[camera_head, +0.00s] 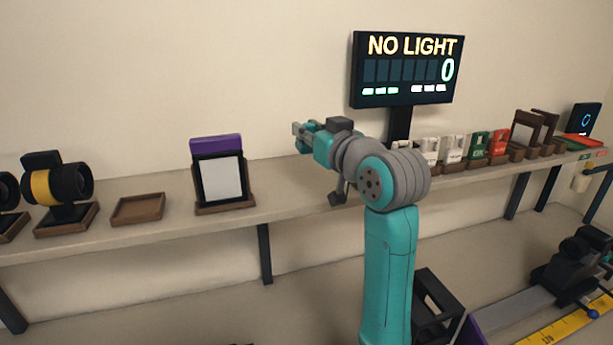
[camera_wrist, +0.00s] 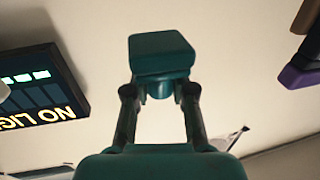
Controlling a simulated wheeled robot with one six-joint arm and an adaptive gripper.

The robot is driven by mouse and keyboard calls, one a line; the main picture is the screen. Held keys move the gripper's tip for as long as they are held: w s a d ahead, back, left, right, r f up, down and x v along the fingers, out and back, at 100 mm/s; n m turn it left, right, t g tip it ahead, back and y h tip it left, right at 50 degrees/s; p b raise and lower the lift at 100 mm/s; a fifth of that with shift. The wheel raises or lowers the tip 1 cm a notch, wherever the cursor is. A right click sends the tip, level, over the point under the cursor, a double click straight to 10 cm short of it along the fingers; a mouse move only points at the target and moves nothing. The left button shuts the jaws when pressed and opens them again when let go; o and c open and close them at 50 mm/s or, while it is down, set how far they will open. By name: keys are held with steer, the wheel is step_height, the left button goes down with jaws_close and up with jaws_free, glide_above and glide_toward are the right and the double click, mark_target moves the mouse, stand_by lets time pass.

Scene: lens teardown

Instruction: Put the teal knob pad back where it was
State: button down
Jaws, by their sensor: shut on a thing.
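The teal knob pad (camera_wrist: 162,53) shows in the wrist view as a block with a round stem under it. My gripper (camera_wrist: 160,92) is shut on it, with a dark finger on each side of the stem. In the head view my gripper (camera_head: 299,137) is raised in front of the wall, above the shelf, pointing left. There the pad cannot be clearly told apart from my teal gripper parts.
A shelf (camera_head: 100,237) runs along the wall. It bears a yellow-banded lens (camera_head: 41,187), an empty wooden tray (camera_head: 138,209), a framed white panel with a purple top (camera_head: 215,143), and several small cards at right. A "NO LIGHT" display (camera_head: 408,70) stands behind my arm.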

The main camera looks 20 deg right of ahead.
steer(key=shift+f, duration=4)
steer(key=shift+f, duration=0.15)
steer(key=c, duration=1)
jaws_free()
steer(key=shift+s+r, duration=0.1)
steer(key=shift+r, duration=0.1)
steer(key=s, duration=0.4)
steer(key=s+d, duration=0.1)
steer(key=s, duration=0.2)
steer(key=s+d, duration=0.1)
steer(key=s, duration=0.3)
steer(key=shift+s+d, duration=0.1)
steer(key=shift+s, duration=0.2)
